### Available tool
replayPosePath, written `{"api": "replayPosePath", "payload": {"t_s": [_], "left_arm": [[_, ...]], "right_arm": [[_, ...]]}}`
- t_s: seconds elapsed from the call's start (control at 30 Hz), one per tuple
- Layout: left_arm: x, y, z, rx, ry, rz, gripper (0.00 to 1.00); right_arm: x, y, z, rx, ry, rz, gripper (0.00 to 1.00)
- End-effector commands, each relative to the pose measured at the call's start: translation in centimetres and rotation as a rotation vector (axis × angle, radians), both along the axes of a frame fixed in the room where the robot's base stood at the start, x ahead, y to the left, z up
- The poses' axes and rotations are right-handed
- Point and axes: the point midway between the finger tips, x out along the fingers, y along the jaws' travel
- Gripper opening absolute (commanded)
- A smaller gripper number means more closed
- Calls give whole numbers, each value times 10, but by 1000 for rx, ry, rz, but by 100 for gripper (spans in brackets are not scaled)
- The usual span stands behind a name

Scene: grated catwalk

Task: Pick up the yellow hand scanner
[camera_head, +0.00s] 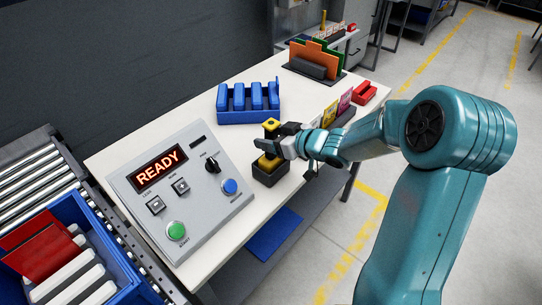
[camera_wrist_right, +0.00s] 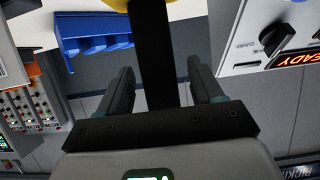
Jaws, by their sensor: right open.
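The yellow hand scanner (camera_head: 271,124) stands upright in a small black holder (camera_head: 271,178) on the white table. Its yellow top shows above my right gripper (camera_head: 277,146), which hides its middle. In the right wrist view, the scanner's black handle (camera_wrist_right: 155,40) runs between the two fingers of my right gripper (camera_wrist_right: 161,75). A gap shows on each side, so the gripper is open around the handle. A bit of yellow shows at the top edge there. My left gripper is in neither view.
A grey control panel (camera_head: 182,187) reading READY lies left of the holder. A blue rack (camera_head: 249,115) stands behind. Colored cards (camera_head: 331,112) and a red tray (camera_head: 364,93) are to the right. A blue crate (camera_head: 112,256) sits on a roller conveyor (camera_head: 30,165) at the left.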

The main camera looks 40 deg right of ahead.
Motion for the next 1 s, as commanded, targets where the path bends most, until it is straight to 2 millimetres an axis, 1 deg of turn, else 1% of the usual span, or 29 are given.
{"api": "replayPosePath", "payload": {"t_s": [0.03, 0.13, 0.2, 0.37, 0.4, 0.47, 0.5, 0.6, 0.87, 1.0], "left_arm": [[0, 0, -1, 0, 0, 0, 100], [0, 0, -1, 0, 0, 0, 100], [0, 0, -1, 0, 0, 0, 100], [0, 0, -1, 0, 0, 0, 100], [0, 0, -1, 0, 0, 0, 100], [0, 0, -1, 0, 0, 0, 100], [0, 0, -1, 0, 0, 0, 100], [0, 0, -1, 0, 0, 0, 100], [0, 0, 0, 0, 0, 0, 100], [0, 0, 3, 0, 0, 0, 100]], "right_arm": [[8, 1, -3, 1, -1, 3, 66], [18, 2, -7, 0, 0, 2, 66], [21, 2, -8, -1, 0, 1, 66], [21, 2, -7, -1, -1, 0, 66], [20, 2, -7, -1, -1, 0, 63], [20, 2, -7, -1, -1, 0, 43], [20, 2, -7, -1, -1, 0, 30], [20, 2, -7, -1, 0, 0, 0], [20, 2, -6, -1, -2, 0, 0], [20, 2, 2, -1, -3, 0, 0]]}}
